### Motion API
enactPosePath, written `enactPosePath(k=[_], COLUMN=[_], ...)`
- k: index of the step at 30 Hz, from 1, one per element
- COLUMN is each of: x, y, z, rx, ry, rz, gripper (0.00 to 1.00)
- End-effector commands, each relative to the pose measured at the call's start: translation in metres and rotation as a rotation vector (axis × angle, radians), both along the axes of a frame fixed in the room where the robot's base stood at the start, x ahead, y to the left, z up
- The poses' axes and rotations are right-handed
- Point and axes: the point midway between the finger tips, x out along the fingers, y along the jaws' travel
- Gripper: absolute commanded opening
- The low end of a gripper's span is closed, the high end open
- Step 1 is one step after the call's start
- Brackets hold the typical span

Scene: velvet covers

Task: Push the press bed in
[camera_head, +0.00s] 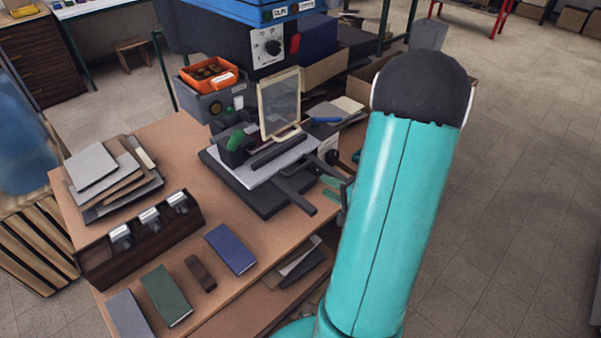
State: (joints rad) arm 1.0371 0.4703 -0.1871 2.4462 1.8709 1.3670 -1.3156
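The press (258,120) stands on the brown table, with a pale upright frame (280,104) above its bed. The press bed (262,165) is a light flat plate on a dark base, with a dark bar lying across it. A dark handle bar (294,195) sticks out from the bed towards the lower right. My gripper (331,188) is just right of this handle, at about table height. Its teal fingertips show, but my teal arm hides the rest. I cannot tell whether it touches the handle or how far its fingers are apart.
Left of the press are a stack of grey and brown boards (105,170) and a dark wooden rack (140,240) with metal pieces. Blue (231,249), brown (200,273) and green (166,295) covers lie in front. An orange bin (209,74) stands behind. The floor at right is clear.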

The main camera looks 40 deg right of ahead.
Motion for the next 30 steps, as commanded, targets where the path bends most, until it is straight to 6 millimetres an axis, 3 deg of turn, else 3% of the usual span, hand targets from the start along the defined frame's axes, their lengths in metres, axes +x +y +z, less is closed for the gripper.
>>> enactPosePath(k=[9,16,28,30], x=[0.063,0.099,0.11,0.11], y=[0.002,0.002,0.002,0.002], z=[-0.013,-0.021,-0.023,-0.023], rx=[0.0,-0.001,-0.001,-0.001], ry=[-0.001,0.0,0.0,0.0], rz=[0.005,0.006,0.004,0.004], gripper=[0.34,0.34,0.34,0.24])
